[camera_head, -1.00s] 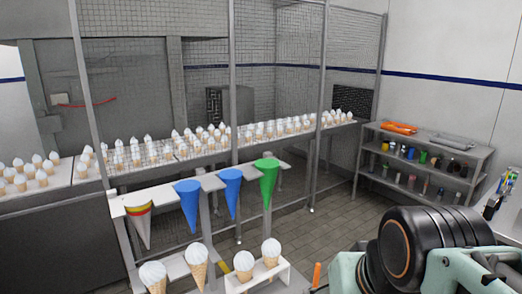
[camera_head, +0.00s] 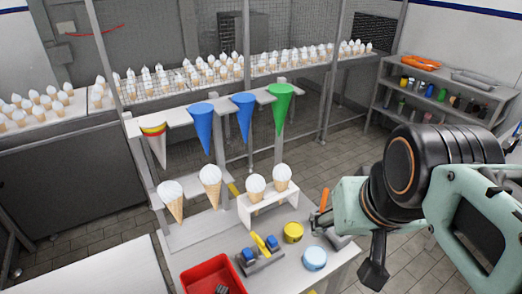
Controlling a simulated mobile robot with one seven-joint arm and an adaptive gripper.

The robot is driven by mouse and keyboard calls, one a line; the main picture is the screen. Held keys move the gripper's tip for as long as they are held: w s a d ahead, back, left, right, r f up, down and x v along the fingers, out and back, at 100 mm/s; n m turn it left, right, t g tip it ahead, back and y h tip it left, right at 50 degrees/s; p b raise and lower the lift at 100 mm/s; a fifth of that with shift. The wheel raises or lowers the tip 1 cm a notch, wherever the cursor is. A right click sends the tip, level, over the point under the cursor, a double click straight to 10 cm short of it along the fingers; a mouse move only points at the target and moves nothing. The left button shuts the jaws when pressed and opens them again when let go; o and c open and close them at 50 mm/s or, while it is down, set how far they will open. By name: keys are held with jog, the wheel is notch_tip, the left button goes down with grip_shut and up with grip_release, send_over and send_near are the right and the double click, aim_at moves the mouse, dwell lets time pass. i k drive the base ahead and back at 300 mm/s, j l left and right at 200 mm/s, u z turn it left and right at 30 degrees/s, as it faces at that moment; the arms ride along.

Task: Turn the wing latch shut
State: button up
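A small fixture on the white worktable has a yellow lever (camera_head: 259,242) between two blue blocks (camera_head: 272,242) on a grey base. It looks like the wing latch, but it is too small to tell how far it is turned.
A red bin (camera_head: 211,274) stands left of the fixture. A yellow cylinder (camera_head: 293,232) and a blue-white round piece (camera_head: 314,258) lie to its right. A white cone stand (camera_head: 262,206) and hanging blue cones (camera_head: 202,127) are behind. Floor shows at right.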

aim_at(257, 239)
jog(key=u, duration=0.65)
jog(key=j+z, duration=0.3)
jog(key=k+j+z, duration=0.3)
jog(key=k+j, duration=0.2)
jog(key=k, duration=0.2)
jog(key=i+l, duration=0.1)
jog(key=i, duration=0.4)
